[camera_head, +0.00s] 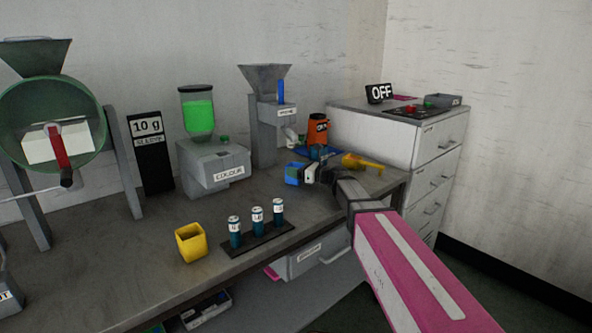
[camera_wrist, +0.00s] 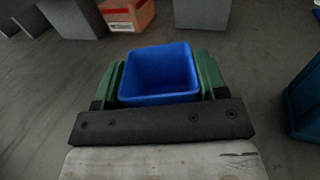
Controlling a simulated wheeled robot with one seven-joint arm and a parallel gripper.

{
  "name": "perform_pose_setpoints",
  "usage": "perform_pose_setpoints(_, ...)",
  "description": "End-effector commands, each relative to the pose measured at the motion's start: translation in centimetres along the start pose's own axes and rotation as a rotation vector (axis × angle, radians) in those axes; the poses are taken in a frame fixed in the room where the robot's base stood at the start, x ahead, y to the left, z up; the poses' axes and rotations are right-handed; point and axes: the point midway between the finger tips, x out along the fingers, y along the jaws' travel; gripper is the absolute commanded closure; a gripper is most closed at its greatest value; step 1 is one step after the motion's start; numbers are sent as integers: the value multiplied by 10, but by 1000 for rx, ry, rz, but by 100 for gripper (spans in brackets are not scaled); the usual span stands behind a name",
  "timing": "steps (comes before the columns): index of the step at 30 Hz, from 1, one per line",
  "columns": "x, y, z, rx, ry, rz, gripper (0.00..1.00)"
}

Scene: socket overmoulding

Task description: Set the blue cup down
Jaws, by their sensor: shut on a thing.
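The blue cup (camera_wrist: 158,75) is square and open-topped, and looks empty in the wrist view. My gripper (camera_wrist: 160,84) is shut on it, with a green finger on each side of the cup. In the head view the blue cup (camera_head: 293,174) is at the end of my arm, above the right part of the grey workbench (camera_head: 150,235). It appears upright. I cannot tell whether its base touches the bench.
A yellow cup (camera_head: 191,243) and a dark rack (camera_head: 258,240) with several vials stand at the front. The COLOUR machine (camera_head: 213,163) is to the left. An orange container (camera_head: 318,130) and a yellow tool (camera_head: 362,163) are close by. Bench between rack and COLOUR machine is clear.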

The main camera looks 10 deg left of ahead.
Motion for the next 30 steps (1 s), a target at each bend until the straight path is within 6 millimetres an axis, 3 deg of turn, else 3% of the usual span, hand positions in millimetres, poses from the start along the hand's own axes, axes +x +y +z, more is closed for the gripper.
perform_pose_setpoints(1,0,0,-1,0,0,0,31)
perform_pose_setpoints(3,0,0,-1,0,0,0,9)
perform_pose_setpoints(14,0,0,2,0,0,0,9)
perform_pose_setpoints(19,-22,2,2,1,0,-1,9)
perform_pose_setpoints(30,-94,1,2,0,0,-1,9)
